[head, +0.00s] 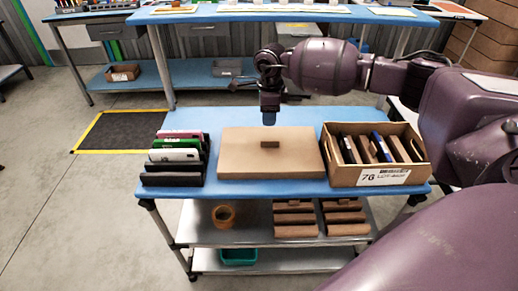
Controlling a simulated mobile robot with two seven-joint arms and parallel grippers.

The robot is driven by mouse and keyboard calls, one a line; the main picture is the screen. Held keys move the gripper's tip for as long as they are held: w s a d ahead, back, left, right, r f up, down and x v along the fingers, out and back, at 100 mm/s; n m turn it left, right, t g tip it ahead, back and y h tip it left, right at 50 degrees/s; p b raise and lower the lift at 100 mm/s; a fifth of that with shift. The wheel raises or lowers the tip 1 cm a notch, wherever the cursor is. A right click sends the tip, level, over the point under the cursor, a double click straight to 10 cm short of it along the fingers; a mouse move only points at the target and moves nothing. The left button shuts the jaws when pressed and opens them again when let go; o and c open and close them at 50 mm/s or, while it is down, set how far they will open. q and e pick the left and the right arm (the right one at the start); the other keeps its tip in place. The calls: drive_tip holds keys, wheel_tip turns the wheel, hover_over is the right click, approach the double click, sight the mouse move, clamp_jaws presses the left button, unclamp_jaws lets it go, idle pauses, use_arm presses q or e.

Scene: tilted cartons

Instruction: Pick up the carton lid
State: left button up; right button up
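The carton lid (245,158) is a flat tan cardboard piece lying in the middle of the blue table top. A small brown block-like handle (270,144) stands on its upper face. My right gripper (269,118) points down above the lid's far edge, apart from the handle. Its fingers are small and seen from behind, so their opening cannot be made out. My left gripper is not in view.
An open carton (400,178) marked 76 holds several upright dark items at the table's right. A rack of several coloured cases (175,156) stands at the left. A taller blue workbench (225,15) is behind. Shelves below hold brown blocks (295,218).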

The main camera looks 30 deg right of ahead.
sight(270, 148)
wheel_tip(270, 148, down, 11)
drive_tip(key=shift+w+d+r+b, duration=0.15)
drive_tip(key=shift+b, duration=0.15)
clamp_jaws()
idle(0.5)
